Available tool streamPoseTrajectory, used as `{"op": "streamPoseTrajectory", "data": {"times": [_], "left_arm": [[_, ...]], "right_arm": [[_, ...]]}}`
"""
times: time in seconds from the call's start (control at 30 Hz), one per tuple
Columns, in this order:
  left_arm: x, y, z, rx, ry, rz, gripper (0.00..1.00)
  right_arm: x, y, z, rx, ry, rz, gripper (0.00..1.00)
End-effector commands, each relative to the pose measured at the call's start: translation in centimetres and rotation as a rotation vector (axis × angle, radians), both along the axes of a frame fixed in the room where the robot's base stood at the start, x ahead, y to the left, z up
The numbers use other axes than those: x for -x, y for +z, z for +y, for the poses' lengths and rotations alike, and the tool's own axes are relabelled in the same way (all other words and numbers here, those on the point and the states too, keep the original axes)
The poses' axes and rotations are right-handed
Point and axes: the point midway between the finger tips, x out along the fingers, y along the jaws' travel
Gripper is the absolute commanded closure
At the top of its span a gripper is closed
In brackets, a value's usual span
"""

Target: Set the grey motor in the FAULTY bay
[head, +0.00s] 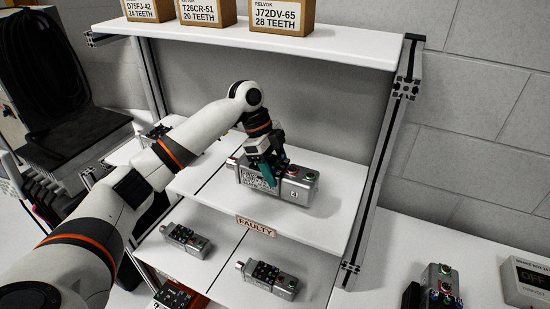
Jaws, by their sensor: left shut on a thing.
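The grey motor (298,186) is on or just above the shelf bay whose front edge bears the FAULTY label (256,225). It lies lengthwise, with a red and a green round part on top and a "4" on its end. My left gripper (268,172) is over the motor's left part and is shut on it. The fingers hide some of the motor's top. I cannot tell whether its underside touches the shelf. My right gripper is not in view.
Similar grey motors stand on the lower shelf, one at left (187,240) and one at right (267,278). Labelled boxes (281,17) stand on the top shelf. A metal post (380,170) bounds the rack at right. Another device (437,285) and an OFF box (525,281) are at lower right.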

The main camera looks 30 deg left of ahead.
Motion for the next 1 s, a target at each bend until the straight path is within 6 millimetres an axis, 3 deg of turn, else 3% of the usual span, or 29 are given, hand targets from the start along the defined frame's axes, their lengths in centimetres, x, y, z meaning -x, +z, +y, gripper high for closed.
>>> {"op": "streamPoseTrajectory", "data": {"times": [0.17, 0.33, 0.47, 0.87, 0.9, 1.0], "left_arm": [[0.0, -0.7, 0.0, 0.003, 0.001, -0.004, 1.0], [0.0, -3.0, 0.0, 0.003, 0.0, -0.003, 1.0], [-0.4, -3.4, 0.0, 0.004, 0.0, -0.007, 1.0], [-0.5, -4.0, 0.0, 0.004, 0.0, -0.008, 1.0], [-0.3, -4.4, 0.0, 0.0, -0.001, -0.001, 0.32], [-0.3, -4.3, 0.0, 0.0, -0.001, -0.001, 0.15]], "right_arm": [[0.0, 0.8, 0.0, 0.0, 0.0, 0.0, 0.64], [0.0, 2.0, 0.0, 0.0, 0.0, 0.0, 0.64], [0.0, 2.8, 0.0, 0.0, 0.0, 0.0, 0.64], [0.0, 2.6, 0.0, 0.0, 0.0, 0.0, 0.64], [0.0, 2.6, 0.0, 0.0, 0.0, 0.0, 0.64], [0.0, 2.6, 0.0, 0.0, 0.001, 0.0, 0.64]]}}
